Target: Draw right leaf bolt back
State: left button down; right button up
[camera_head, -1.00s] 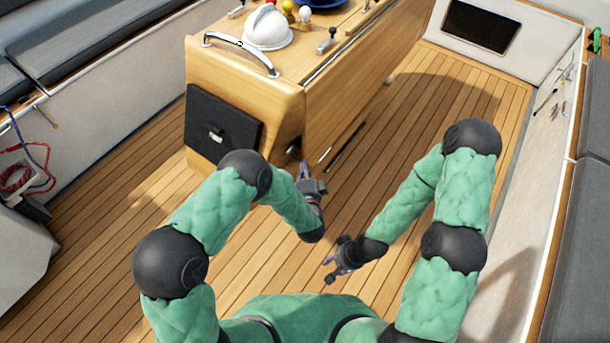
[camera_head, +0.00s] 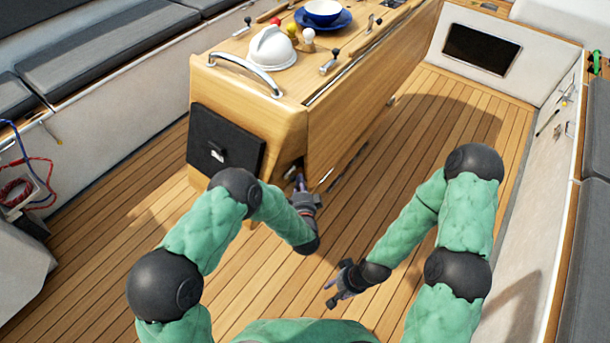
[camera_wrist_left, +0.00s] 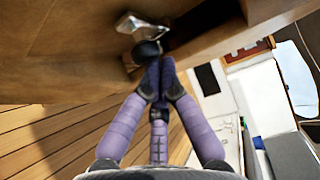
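In the left wrist view, a bolt with a pale metal plate (camera_wrist_left: 140,23) and a dark rounded knob (camera_wrist_left: 146,48) sits under the wooden table leaf. My left gripper (camera_wrist_left: 159,64) has its purple fingers brought together right at the knob; whether they pinch any part of it cannot be told. In the head view my left gripper (camera_head: 299,181) is low beside the near end of the table (camera_head: 335,140), by the lower edge of its right leaf. My right gripper (camera_head: 329,294) hangs empty above the floor with its fingers apart.
On the table are a steel rail (camera_head: 244,74), a white domed compass housing (camera_head: 272,48), levers and a blue bowl (camera_head: 323,12) on a plate. A black panel (camera_head: 225,142) is on its near end. Benches line both sides. The plank floor right of the table is clear.

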pick_arm(q)
jog(key=shift+s+a+r, duration=0.1)
jog(key=shift+s+a, duration=0.55)
jog(key=shift+s, duration=0.3)
jog(key=shift+s, duration=0.15)
jog(key=s+d+r, duration=0.1)
jog(key=s, duration=1)
jog(key=shift+s+r, duration=0.2)
jog(key=shift+s, duration=0.1)
